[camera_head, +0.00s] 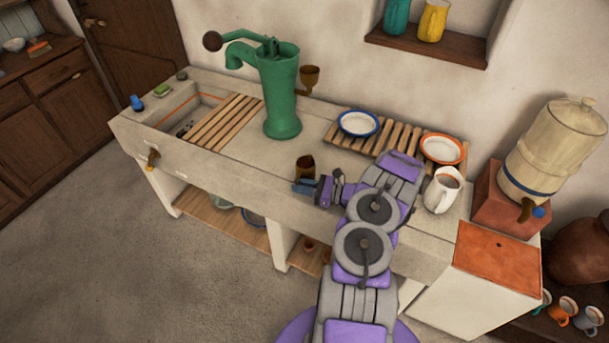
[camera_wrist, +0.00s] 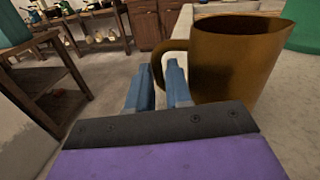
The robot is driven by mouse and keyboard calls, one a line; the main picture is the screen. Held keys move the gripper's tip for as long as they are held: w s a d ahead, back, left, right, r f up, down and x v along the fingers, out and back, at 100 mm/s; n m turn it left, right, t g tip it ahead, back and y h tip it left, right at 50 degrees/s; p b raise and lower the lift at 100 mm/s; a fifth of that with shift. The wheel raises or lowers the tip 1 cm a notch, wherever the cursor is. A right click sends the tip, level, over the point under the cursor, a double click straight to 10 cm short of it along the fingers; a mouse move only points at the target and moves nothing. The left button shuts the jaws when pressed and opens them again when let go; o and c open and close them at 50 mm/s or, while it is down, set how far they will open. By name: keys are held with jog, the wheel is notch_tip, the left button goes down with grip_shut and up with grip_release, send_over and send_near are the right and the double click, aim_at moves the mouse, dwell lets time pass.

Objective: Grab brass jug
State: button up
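The brass jug (camera_head: 306,167) stands upright on the stone sink counter, just in front of the green pump's base. In the wrist view the jug (camera_wrist: 238,62) fills the upper right, with its handle (camera_wrist: 157,66) pointing left. My gripper (camera_head: 303,188) is at the counter's front edge, close to the jug. In the wrist view my gripper's blue fingers (camera_wrist: 162,82) are apart, and the handle shows at the gap between their tips. I cannot tell whether the fingers touch the handle. Nothing is held.
The green pump (camera_head: 281,92) stands behind the jug, with a slatted wooden rack (camera_head: 226,122) left of it. A white pitcher (camera_head: 441,190) stands right of my arm. Blue-rimmed (camera_head: 358,123) and orange-rimmed (camera_head: 442,148) bowls sit on another rack behind. The counter left of the jug is clear.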

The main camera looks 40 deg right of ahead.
jog(key=shift+f, duration=0.1)
grip_shut()
dwell(0.5)
jog(key=shift+d+r+p, duration=0.1)
jog(key=shift+r+p, duration=0.4)
jog(key=shift+r, duration=1.25)
jog(key=shift+s+r, duration=0.15)
jog(key=shift+r, duration=0.05)
jog(key=s+a+r+p, duration=0.1)
jog(key=s+a+p, duration=0.2)
jog(key=s, duration=1.2)
jog(key=shift+a+r, duration=0.15)
jog(key=shift+a, duration=0.5)
